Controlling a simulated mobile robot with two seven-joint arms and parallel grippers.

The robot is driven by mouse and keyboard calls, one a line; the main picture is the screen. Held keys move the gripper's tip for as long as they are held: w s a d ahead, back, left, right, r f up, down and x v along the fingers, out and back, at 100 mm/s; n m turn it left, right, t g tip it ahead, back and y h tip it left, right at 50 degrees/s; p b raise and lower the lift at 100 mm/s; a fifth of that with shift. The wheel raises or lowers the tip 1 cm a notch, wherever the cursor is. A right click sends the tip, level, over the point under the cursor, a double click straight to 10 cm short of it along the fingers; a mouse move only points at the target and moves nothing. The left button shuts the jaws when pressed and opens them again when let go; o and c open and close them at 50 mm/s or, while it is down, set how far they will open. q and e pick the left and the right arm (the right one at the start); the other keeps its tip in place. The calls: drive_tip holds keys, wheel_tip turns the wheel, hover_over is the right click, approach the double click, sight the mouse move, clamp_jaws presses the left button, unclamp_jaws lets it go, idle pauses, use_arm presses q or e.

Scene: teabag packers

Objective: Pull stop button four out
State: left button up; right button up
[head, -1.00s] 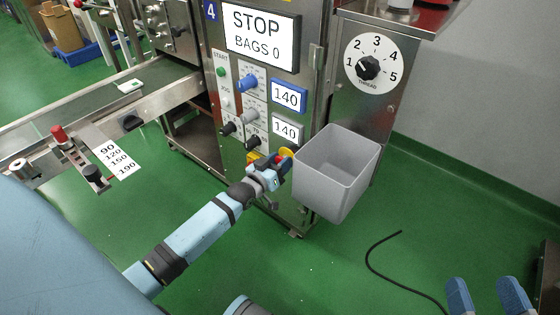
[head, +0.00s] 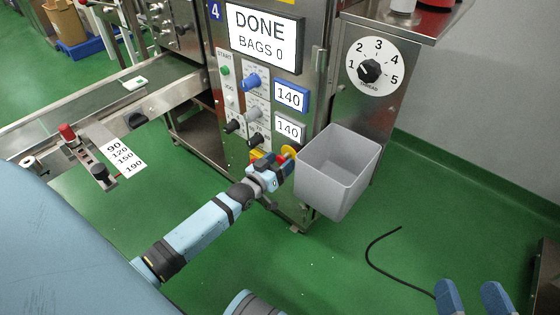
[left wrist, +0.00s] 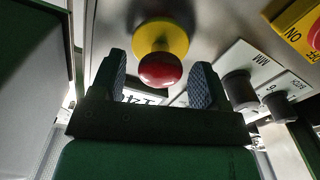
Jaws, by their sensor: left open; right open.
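The stop button is a red mushroom head (left wrist: 160,70) on a yellow collar (left wrist: 160,37) in the left wrist view. My left gripper (left wrist: 160,85) is open, with one blue-padded finger on each side of the red head. I cannot tell whether the fingers touch it. In the head view my left gripper (head: 277,165) is at the lower panel of machine 4, and the yellow collar (head: 289,152) shows past it. The machine's display (head: 264,38) reads DONE, BAGS 0. My right gripper (head: 474,297) is open and empty at the lower right, above the floor.
A grey bin (head: 337,172) hangs just right of my left gripper. Knobs and 140 readouts (head: 289,96) sit above it. A yellow-and-red switch (left wrist: 312,35) is close by. A black cable (head: 385,270) lies on the open green floor.

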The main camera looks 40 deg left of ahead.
use_arm(q)
drive_tip(key=s+p, duration=0.1)
drive_tip(key=s, duration=0.1)
drive_tip(key=s+p, duration=0.1)
drive_tip(key=s, duration=0.2)
drive_tip(key=shift+s+a+r, duration=0.1)
drive_tip(key=shift+a+r, duration=0.1)
drive_tip(key=p, duration=0.2)
approach(280, 161)
drive_tip(key=s, duration=0.3)
drive_tip(key=shift+s+a+f, duration=0.15)
drive_tip(key=shift+s+f, duration=0.1)
drive_tip(key=shift+s, duration=0.05)
use_arm(e)
drive_tip(key=shift+m+t, duration=0.6)
drive_tip(key=shift+t, duration=0.3)
drive_tip(key=r, duration=0.5)
drive_tip(key=shift+s, duration=0.35)
